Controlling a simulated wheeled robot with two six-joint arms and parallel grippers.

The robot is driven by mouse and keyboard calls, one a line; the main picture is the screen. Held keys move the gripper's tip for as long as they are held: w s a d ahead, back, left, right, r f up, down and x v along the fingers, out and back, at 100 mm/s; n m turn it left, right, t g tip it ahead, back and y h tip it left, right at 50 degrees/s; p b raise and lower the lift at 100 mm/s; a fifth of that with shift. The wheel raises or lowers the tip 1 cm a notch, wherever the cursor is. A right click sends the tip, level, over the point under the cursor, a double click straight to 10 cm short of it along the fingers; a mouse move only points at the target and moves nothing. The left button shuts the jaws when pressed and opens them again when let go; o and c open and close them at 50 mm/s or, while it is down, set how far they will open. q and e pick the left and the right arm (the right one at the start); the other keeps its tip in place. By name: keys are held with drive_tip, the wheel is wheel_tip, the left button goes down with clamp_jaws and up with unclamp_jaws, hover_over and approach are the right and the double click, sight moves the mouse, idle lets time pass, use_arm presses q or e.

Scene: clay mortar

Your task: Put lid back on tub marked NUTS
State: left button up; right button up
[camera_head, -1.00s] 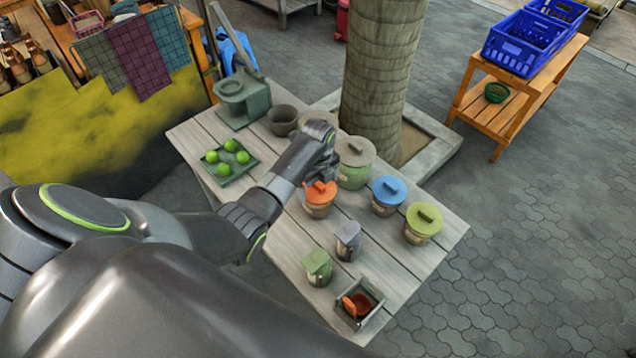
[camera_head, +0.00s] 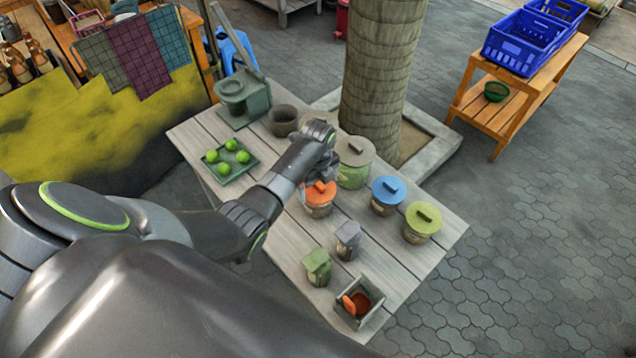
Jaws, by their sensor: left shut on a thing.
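My left gripper (camera_head: 326,174) reaches in over the table from the left and is shut at the orange lid (camera_head: 319,193), whose far edge it partly hides. The orange lid is at the mouth of a small brownish tub (camera_head: 318,210); I cannot tell whether it is fully seated. To the right stand a tub with a blue lid (camera_head: 388,189) and a tub with a yellow-green lid (camera_head: 423,217). A larger greenish tub with a beige lid (camera_head: 355,151) stands behind. The tub labels are too small to read. My right gripper is not in view.
The wooden table (camera_head: 290,245) also holds a green tray (camera_head: 229,169) of green fruit, a grey press (camera_head: 243,98), a dark pot (camera_head: 283,120), a green jar (camera_head: 318,267), a grey jar (camera_head: 348,240) and an open box (camera_head: 359,302). A tree trunk (camera_head: 383,70) rises behind.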

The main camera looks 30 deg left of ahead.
use_arm(q)
drive_tip(key=o, duration=0.7)
drive_tip(key=shift+c, duration=0.2)
wheel_tip(320, 180, up, 5)
drive_tip(key=p, duration=0.5)
drive_tip(key=shift+r+p, duration=0.5)
drive_tip(key=shift+r, duration=0.5)
drive_tip(key=shift+c, duration=0.3)
clamp_jaws()
